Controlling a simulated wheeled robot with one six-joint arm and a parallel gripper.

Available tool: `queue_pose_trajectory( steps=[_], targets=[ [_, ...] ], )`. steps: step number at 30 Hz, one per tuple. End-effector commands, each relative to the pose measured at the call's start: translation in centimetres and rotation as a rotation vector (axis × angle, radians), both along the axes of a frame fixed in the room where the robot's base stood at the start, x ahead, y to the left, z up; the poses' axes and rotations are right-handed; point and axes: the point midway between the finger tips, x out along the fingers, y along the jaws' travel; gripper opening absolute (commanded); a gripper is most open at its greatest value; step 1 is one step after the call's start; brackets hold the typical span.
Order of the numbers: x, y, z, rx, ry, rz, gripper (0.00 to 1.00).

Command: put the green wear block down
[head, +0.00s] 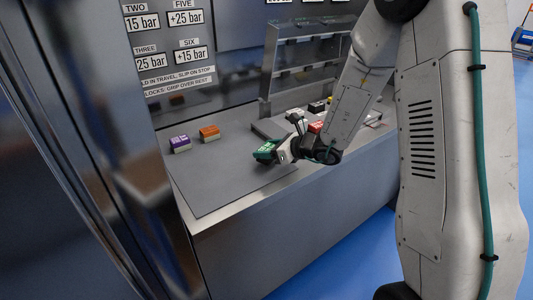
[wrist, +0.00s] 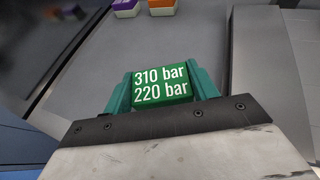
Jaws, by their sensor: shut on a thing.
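The green wear block (wrist: 161,86) is marked "310 bar" and "220 bar" in white and sits between the green fingers of my gripper (wrist: 162,92). In the head view the green block (head: 266,149) is at the end of my gripper (head: 275,152), over the grey bench top near its front edge. My gripper is shut on the block. I cannot tell whether the block touches the bench, as its underside is hidden.
A purple block (head: 180,144) and an orange block (head: 209,133) stand on the bench mat (head: 225,170), left of my gripper. A grey rack (head: 268,80) and several blocks, one red (head: 316,127), are behind my arm. The mat's front left is clear.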

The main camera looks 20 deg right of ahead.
Motion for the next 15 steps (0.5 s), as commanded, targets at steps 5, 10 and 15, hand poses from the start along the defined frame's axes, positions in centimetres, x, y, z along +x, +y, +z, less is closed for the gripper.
queue_pose_trajectory(
  steps=[5,10,15],
  targets=[
    [0.0,0.1,-2.5,0.0,0.003,0.0,0.33],
    [0.0,0.2,-2.5,0.0,0.0,0.002,0.33],
    [0.0,0.3,-2.7,0.0,0.0,0.003,0.33]
  ],
)
